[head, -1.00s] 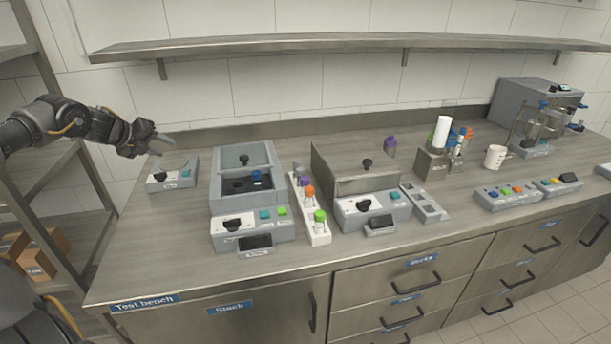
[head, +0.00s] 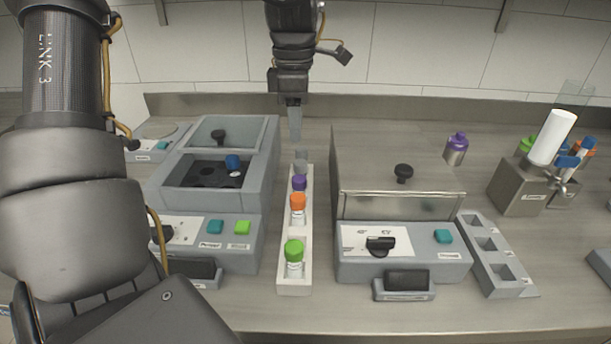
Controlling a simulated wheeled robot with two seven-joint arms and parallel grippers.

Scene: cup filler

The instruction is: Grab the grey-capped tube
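The grey-capped tube (head: 301,164) stands at the far end of a white rack (head: 295,276) in the middle of the head view. Purple-capped (head: 299,183), orange-capped (head: 297,206) and green-capped (head: 293,256) tubes stand in the same rack, nearer to me. My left gripper (head: 295,138) points straight down just above and behind the grey cap, with its fingertips seemingly apart from it. Its fingers overlap in this view, so their opening is hidden. My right gripper is not in view.
A grey device with a blue-capped tube (head: 233,164) stands left of the rack. A lidded device (head: 385,155) stands close on the right. A grey holder with square slots (head: 497,262), a purple-capped bottle (head: 456,150) and a metal stand (head: 518,190) are farther right.

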